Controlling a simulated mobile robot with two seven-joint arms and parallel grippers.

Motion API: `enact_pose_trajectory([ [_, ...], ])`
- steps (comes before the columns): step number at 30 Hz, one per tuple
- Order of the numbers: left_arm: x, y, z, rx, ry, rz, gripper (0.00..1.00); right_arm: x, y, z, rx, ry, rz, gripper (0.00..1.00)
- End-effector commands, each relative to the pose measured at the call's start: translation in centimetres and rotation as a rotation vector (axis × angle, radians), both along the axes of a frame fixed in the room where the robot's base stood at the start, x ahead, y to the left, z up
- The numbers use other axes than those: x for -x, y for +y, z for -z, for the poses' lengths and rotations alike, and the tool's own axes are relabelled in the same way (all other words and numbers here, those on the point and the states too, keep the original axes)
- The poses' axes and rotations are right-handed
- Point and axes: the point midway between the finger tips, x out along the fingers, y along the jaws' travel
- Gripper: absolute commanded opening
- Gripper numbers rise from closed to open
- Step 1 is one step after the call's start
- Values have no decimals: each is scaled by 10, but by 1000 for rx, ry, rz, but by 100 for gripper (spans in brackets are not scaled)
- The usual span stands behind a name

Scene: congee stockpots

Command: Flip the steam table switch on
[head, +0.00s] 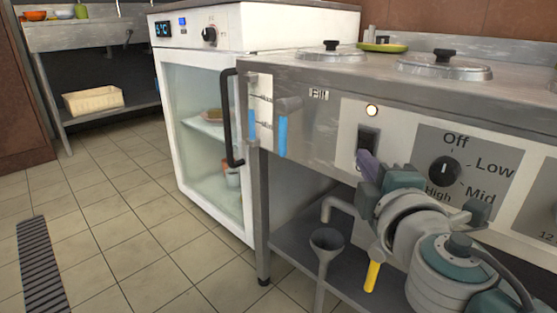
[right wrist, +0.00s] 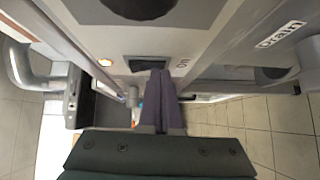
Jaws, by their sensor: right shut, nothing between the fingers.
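The steam table (head: 300,100) has a black rocker switch (head: 368,138) on its front panel, left of a round knob (head: 445,171) marked Off, Low, Mid and High. A round indicator lamp (head: 372,111) above the switch looks bright, with an orange rim. My right gripper (head: 366,160) is shut and empty, its purple fingertips at the switch's lower edge. In the right wrist view, the shut fingers (right wrist: 160,76) reach the edge of the dark switch (right wrist: 147,63); I cannot tell whether they touch it. The lamp (right wrist: 105,62) also glows there. My left gripper is not in view.
A white glass-door fridge (head: 205,150) stands left of the steam table. Lidded pots (head: 445,66) sit in the tabletop. A lower shelf (head: 310,260) with a drain funnel (head: 327,238) lies below the panel.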

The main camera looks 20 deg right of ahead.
Motion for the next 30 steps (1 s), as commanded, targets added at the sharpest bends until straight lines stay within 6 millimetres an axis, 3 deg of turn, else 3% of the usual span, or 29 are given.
enact_pose_trajectory([
  [16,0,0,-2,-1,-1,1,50,81,33,-1,0,3,-1,0],
  [21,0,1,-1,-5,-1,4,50,91,37,-2,-1,2,-1,0],
  [30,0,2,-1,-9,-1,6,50,91,38,-3,0,1,0,0],
])
